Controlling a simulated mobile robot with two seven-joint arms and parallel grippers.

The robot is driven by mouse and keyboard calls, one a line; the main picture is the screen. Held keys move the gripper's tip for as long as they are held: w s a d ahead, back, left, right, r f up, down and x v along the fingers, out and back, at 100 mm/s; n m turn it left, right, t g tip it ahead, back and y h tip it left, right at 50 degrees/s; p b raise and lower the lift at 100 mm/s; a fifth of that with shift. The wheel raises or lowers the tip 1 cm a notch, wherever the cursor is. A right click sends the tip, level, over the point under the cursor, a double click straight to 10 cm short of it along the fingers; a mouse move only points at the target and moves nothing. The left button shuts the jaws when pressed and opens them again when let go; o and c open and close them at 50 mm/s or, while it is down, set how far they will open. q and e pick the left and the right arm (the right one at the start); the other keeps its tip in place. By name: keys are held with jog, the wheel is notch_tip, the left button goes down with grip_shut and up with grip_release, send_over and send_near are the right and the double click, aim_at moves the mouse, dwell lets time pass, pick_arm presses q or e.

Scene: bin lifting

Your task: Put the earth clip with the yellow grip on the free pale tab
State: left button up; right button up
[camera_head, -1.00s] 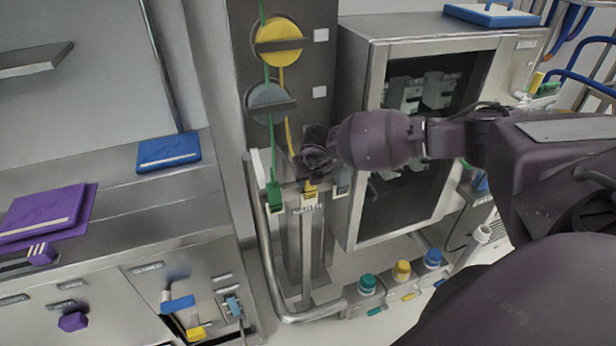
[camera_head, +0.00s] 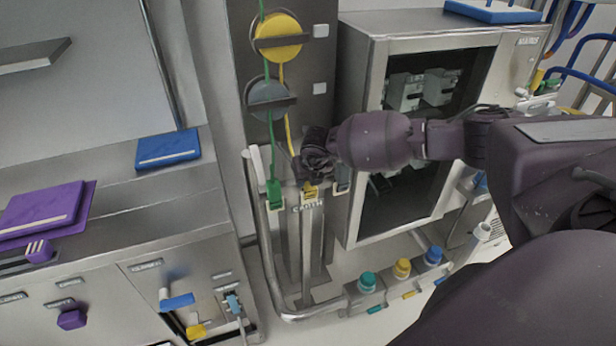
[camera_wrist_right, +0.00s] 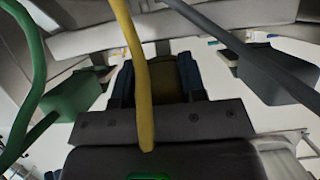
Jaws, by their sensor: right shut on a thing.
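The earth clip's yellow grip (camera_head: 311,190) shows just below my right gripper (camera_head: 313,172), at the middle of a row of clips above the "EARTH" label. My right gripper is shut on the clip. In the right wrist view, the dark yellow grip (camera_wrist_right: 168,82) sits between my blue fingers, with the yellow cable (camera_wrist_right: 139,70) running across in front. A pale edge (camera_head: 312,204) shows just under the yellow grip. The free tab is mostly hidden, and I cannot tell whether the clip touches it. My left gripper is in neither current view.
A green clip (camera_head: 275,195) is close on the left and a grey clip (camera_head: 342,182) close on the right. They flank my fingers in the wrist view. Cable reels (camera_head: 278,38) hang above. A steel cabinet (camera_head: 350,120) stands right beside my right arm.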

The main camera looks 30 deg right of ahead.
jog(key=shift+f, duration=0.3)
dwell(0.6)
jog(key=o, duration=1.3)
jog(key=shift+c, duration=0.2)
jog(key=v, duration=1.1)
